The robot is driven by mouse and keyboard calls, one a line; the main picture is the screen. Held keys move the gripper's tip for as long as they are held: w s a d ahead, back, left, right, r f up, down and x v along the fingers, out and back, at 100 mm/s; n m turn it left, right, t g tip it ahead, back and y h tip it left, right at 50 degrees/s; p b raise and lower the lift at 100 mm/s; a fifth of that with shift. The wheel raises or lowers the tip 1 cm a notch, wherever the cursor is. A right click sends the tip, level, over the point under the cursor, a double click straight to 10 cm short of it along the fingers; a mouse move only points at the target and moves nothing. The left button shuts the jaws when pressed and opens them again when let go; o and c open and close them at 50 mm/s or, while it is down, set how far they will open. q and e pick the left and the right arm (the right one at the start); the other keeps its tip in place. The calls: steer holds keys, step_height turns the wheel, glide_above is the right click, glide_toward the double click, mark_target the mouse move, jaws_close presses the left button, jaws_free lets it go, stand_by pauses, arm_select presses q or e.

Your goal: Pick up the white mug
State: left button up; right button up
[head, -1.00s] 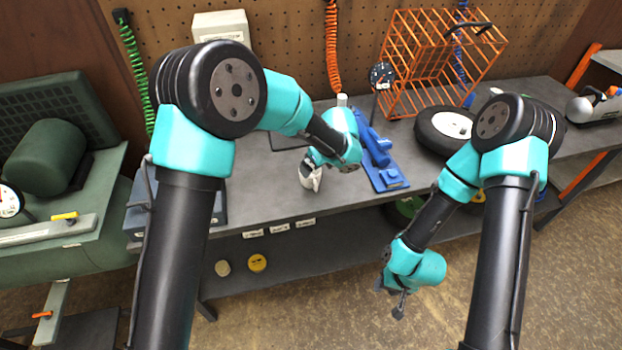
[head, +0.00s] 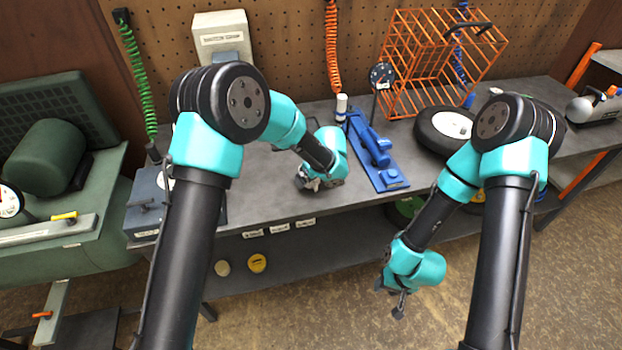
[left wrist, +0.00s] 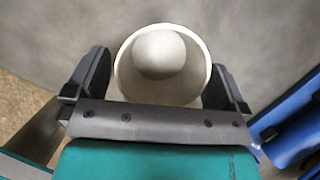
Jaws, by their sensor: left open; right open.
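The white mug (left wrist: 203,62) shows in the left wrist view, seen from above into its open mouth. It stands between the two fingers of my left gripper (left wrist: 158,82), which is open, with a finger on each side and narrow gaps to the mug. In the head view my left gripper (head: 310,183) is low over the front part of the grey workbench (head: 262,190) and hides most of the mug. The mug's handle cannot be made out. My right gripper (head: 390,299) is open and empty, in front of the bench and below its top.
A blue jack (head: 378,150) lies just right of my left gripper; its blue edge shows in the left wrist view (left wrist: 290,125). A wheel (head: 440,130) and an orange wire crate (head: 420,60) are farther right. The bench top to the left is fairly clear.

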arm_select(q)
steer(key=shift+w+a+f, duration=0.15)
steer(key=shift+w+f, duration=0.05)
steer(key=shift+f, duration=0.35)
steer(key=shift+c, duration=0.5)
steer(key=c, duration=0.9)
